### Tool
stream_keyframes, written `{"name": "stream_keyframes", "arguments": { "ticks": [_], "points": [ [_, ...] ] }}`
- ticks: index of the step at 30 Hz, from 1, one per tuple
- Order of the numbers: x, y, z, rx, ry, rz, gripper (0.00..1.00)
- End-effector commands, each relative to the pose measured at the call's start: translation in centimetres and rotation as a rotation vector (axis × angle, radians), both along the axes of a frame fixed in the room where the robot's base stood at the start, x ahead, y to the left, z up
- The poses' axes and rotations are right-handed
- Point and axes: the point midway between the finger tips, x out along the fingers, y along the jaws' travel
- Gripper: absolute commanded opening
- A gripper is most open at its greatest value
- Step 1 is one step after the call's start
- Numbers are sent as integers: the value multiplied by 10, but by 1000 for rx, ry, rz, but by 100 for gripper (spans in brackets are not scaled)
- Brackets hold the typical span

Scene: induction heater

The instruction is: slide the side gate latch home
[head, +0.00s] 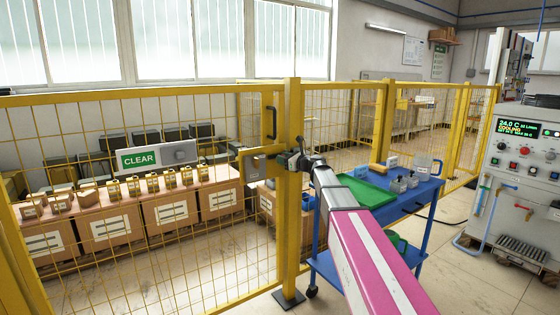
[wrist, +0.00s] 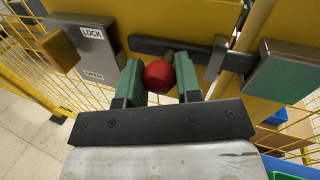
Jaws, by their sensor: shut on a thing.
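My gripper (wrist: 160,72) has its green fingers on either side of the red round knob (wrist: 158,78) of the gate latch and is shut on it. A dark bolt bar (wrist: 150,46) runs sideways behind the knob. Its right end reaches towards a grey-green block (wrist: 288,70); I cannot tell whether it is inside it. In the head view my gripper (head: 290,161) is at the yellow gate post (head: 291,220), and the knob is hidden. A grey plate (wrist: 84,65) with LOCK and OPEN labels is left of the fingers.
Yellow mesh fence (head: 140,245) stands on both sides of the post. A CLEAR sign (head: 140,160) hangs on the left panel. A blue cart (head: 425,205) with a green tray (head: 368,188) is close to my arm's right. A control cabinet (head: 515,150) stands farther right.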

Motion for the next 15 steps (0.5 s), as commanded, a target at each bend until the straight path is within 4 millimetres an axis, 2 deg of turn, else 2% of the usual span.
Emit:
{"name": "stream_keyframes", "arguments": {
  "ticks": [2,3,5,15],
  "points": [
    [3,-3,0,1,0,-12,0],
    [3,-3,0,1,-1,-13,41],
    [3,-3,0,1,0,-12,57],
    [0,-4,0,0,0,-8,57]
  ]
}}
